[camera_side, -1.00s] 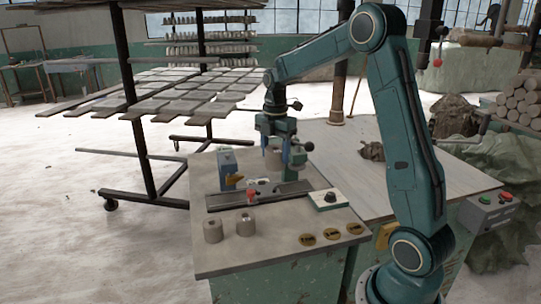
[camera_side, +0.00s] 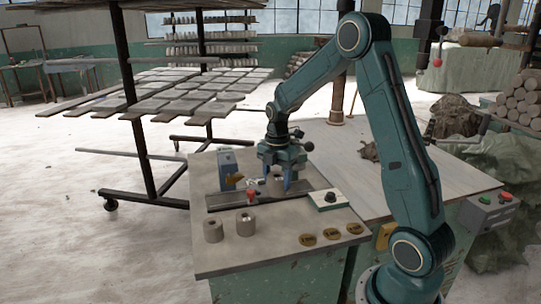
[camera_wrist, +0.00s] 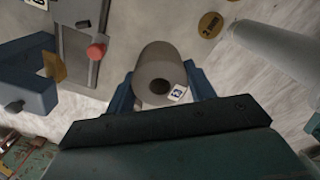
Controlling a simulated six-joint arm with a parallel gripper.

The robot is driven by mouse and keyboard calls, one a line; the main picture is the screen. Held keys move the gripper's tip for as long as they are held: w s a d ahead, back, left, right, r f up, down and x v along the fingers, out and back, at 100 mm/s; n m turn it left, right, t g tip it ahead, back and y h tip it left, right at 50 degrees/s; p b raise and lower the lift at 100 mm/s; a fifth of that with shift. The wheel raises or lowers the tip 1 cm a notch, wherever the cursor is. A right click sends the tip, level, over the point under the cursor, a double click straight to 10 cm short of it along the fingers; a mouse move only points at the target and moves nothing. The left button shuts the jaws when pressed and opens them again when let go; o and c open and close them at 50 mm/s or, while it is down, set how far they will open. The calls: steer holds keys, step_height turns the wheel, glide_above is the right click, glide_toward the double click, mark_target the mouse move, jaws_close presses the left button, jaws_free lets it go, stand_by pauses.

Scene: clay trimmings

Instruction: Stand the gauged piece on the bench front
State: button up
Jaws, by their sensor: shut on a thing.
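My gripper (camera_side: 277,182) points down above the bench, shut on a grey-brown clay cylinder with a central hole. In the wrist view the held cylinder (camera_wrist: 158,62) sits between my blue fingers (camera_wrist: 160,95), its holed end towards the camera and a small white marked tag at its edge. In the side view it is mostly hidden by the fingers. I cannot tell whether it touches anything below. Two similar cylinders stand upright near the bench front, a left one (camera_side: 213,230) and a right one (camera_side: 245,224). The bench top (camera_side: 272,255) shows bare at its front.
A metal rail (camera_side: 225,201) with a red knob (camera_side: 251,197) lies beside my gripper. A blue block (camera_side: 227,164) stands to its left, with a yellow part. A white box (camera_side: 329,199) with a black knob is at right. Several round brass-coloured marks (camera_side: 307,239) lie along the front right.

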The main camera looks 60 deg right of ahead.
step_height(320, 180, down, 8)
steer(key=shift+f, duration=0.1)
steer(key=shift+f, duration=2.1)
steer(key=shift+f, duration=0.15)
steer(key=o, duration=1.2)
steer(key=shift+c, duration=0.2)
step_height(320, 180, up, 12)
steer(key=shift+r, duration=0.15)
